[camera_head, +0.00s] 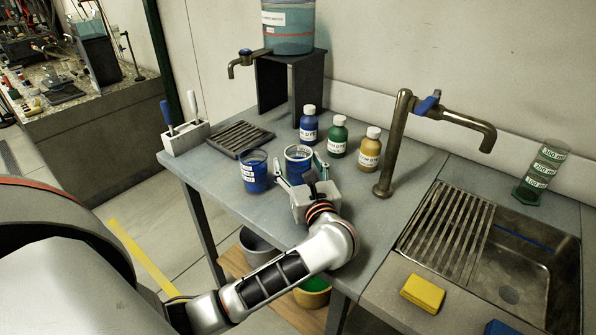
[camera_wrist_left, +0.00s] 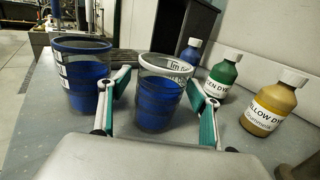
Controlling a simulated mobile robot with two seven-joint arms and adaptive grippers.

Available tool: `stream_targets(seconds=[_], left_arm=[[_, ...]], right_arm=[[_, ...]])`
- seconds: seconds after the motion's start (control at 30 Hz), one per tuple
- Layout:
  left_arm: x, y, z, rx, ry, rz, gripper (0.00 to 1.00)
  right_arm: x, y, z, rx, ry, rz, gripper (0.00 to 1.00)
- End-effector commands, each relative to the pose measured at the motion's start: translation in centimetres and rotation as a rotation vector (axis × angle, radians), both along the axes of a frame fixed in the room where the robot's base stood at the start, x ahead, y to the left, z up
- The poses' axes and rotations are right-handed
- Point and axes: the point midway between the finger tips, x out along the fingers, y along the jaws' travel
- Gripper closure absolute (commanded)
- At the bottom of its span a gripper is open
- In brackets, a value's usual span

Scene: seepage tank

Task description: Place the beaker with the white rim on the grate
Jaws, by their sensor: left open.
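The beaker with the white rim (camera_head: 298,154) stands on the grey table and holds blue liquid; in the left wrist view it (camera_wrist_left: 160,92) is upright between my fingers. My left gripper (camera_head: 299,170) is open, its fingers on either side of this beaker; I cannot tell whether they touch it. A second beaker with a dark blue rim (camera_head: 254,172) stands just left, outside the left finger. A dark slatted grate (camera_head: 240,139) lies flat and empty behind the beakers, toward the tank tap. My right gripper is not in view.
Blue (camera_head: 309,125), green (camera_head: 338,137) and yellow (camera_head: 369,150) dye bottles stand behind and right of the beaker. A tall tap (camera_head: 393,150) and a sink with slatted metal rack (camera_head: 447,230) lie right. A white holder (camera_head: 186,138) stands left of the grate.

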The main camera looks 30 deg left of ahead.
Motion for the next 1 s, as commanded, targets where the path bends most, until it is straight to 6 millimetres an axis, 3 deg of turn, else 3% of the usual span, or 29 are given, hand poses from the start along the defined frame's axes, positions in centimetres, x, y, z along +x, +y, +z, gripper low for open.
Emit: stream_targets(seconds=[0.17,0.33,0.77,1.0], left_arm=[[0.0,0.0,0.0,0.0,0.0,0.0,0.37],[0.0,0.0,0.0,-0.001,-0.001,0.0,0.79],[0.0,0.0,0.4,-0.001,-0.002,0.0,0.83],[0.0,0.0,3.3,-0.004,-0.006,0.0,0.83]], right_arm=[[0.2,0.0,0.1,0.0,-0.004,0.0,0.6],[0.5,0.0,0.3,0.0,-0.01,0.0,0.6],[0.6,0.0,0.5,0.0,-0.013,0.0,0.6],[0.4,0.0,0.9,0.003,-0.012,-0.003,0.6]])
